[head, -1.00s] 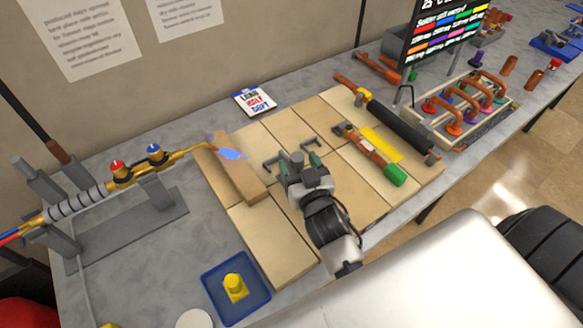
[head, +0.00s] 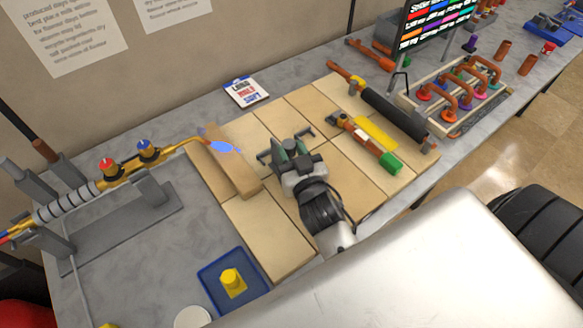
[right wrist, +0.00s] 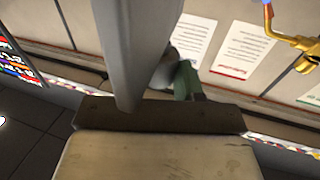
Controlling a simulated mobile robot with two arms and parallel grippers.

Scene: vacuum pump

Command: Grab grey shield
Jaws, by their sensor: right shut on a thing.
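The grey shield (head: 305,132) lies on the tan tiles in the middle of the bench in the head view. Only its dark grey bracket-like ends show, one on each side of my right gripper (head: 289,149). Its middle is hidden under the gripper. The green-padded fingers of my right gripper are closed between these ends. In the right wrist view a large grey surface (right wrist: 135,50) fills the upper middle, close to the camera; I cannot tell which part it is. My left gripper is not in view.
A wooden block (head: 228,165) lies left of the gripper, with a torch (head: 150,153) and its blue flame over it. Right of it lie a green-tipped tool (head: 388,163) and a black roller-like bar (head: 395,112). A blue tray (head: 233,282) stands in front.

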